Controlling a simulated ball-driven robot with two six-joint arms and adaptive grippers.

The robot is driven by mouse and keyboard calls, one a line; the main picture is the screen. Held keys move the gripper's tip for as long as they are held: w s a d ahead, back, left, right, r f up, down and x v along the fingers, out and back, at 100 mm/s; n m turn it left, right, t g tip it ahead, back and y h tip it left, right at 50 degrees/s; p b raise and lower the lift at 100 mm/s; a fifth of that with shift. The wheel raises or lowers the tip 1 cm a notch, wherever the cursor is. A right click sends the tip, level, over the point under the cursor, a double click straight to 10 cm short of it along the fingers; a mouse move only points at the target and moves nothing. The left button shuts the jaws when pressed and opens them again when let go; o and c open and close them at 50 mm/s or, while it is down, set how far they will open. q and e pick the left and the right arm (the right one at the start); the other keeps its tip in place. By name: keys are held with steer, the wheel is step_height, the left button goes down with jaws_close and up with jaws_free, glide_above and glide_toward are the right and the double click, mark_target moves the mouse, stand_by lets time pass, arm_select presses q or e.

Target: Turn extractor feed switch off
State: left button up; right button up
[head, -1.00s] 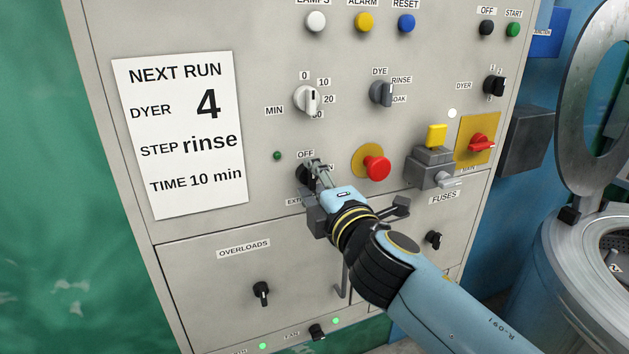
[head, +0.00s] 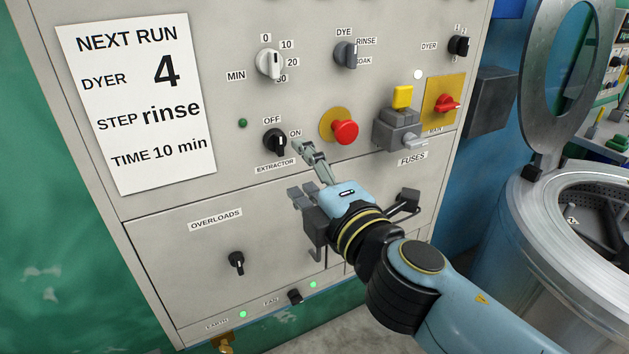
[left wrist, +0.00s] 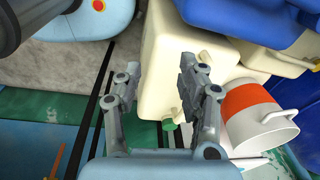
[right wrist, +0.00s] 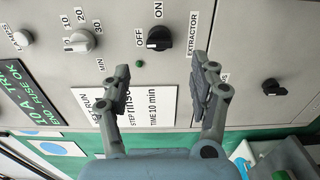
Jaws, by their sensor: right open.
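The extractor switch (head: 275,142) is a black knob on the grey panel, with OFF above it and ON to its right in the head view. In the right wrist view, the switch (right wrist: 159,38) has its handle lying toward the OFF label. My right gripper (head: 304,173) is open and empty, below and right of the switch, apart from it. In its own view, the right gripper (right wrist: 161,75) has nothing between its fingers. My left gripper (left wrist: 160,78) is open, away from the panel, with a cream canister (left wrist: 175,60) beyond its fingers.
A red push button (head: 344,132) and a fuse switch (head: 398,130) are right of the extractor switch. A small dark green lamp (head: 242,123) is up and left. The overloads knob (head: 237,262) is below. An open steel drum (head: 530,215) stands at the right.

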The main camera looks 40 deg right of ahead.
steer(key=shift+v, duration=1.65)
